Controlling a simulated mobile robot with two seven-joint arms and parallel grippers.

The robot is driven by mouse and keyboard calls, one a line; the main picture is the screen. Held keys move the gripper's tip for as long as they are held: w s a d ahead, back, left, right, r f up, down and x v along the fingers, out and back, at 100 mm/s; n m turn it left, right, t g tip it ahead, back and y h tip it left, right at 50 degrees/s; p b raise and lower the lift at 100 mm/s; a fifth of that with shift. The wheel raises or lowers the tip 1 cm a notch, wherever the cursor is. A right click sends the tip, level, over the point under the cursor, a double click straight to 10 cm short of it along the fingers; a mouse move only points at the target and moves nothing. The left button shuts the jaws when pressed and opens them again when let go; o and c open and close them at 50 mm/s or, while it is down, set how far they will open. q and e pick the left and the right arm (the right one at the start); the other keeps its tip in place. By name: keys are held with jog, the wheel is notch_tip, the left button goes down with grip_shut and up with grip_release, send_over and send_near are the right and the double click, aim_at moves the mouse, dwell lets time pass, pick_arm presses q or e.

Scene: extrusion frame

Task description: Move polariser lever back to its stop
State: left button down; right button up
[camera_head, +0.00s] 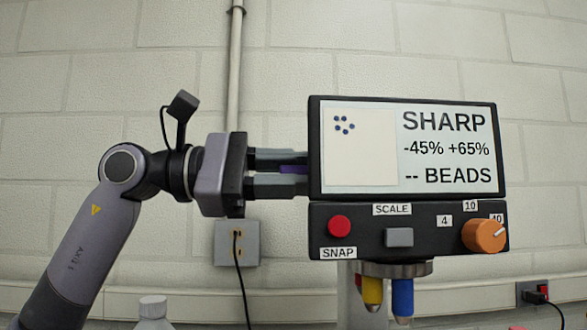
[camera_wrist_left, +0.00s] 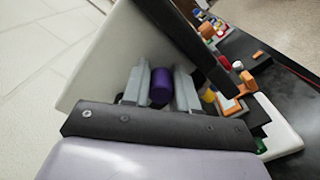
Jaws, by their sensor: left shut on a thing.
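My left gripper (camera_head: 295,173) reaches in from the left at the left edge of the instrument's display. It is shut on a purple lever (camera_head: 292,169), seen as a thin strip between the fingers. In the left wrist view, the purple knob end of the lever (camera_wrist_left: 161,87) sits between the two grey fingers (camera_wrist_left: 161,90). The lever's root and its stop are hidden behind the display and gripper. The display (camera_head: 408,149) reads SHARP, -45% +65% and -- BEADS, with several dark dots on a pale field. My right gripper is not in view.
Below the display, a black panel (camera_head: 370,243) carries a red SNAP button (camera_head: 339,226), a grey SCALE button (camera_head: 399,237) and an orange knob (camera_head: 485,236). Yellow and blue objectives (camera_head: 402,296) hang underneath. A white bottle (camera_head: 153,310) stands at lower left. A wall outlet (camera_head: 237,243) is behind.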

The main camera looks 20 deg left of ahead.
pick_arm(q)
jog(key=shift+d+f, duration=0.1)
jog(key=shift+f, duration=0.3)
jog(key=c, duration=0.9)
grip_release()
jog(key=shift+w, duration=0.1)
jog(key=shift+r, duration=0.1)
jog(key=shift+r, duration=0.2)
jog(key=shift+r, duration=0.35)
notch_tip(320, 180, up, 19)
jog(key=p, duration=0.5)
jog(key=shift+p, duration=0.35)
